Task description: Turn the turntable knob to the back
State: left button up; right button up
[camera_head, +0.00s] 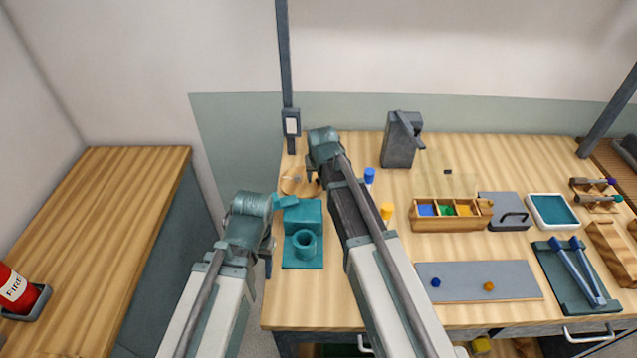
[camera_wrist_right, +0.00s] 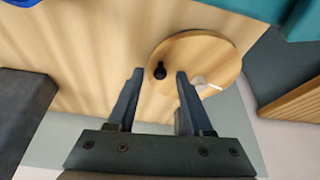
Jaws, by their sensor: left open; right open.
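The turntable is a round light-wood disc (camera_wrist_right: 205,50) in the right wrist view, with a small black knob (camera_wrist_right: 159,71) near its rim. In the head view the turntable (camera_head: 290,186) shows only in part at the table's back left, behind my right gripper (camera_head: 313,182). In the wrist view my right gripper (camera_wrist_right: 160,75) is open and empty, and the knob appears between its two fingertips; I cannot tell how far beyond the tips it is. A small white mark lies on the disc. My left gripper (camera_head: 268,258) is open and empty at the table's left edge.
A teal block with a round cup (camera_head: 304,255) stands between my arms. A wooden bin (camera_head: 450,223) is further right.

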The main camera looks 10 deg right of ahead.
jog(key=shift+c, duration=0.3)
grip_shut()
dwell(1.2)
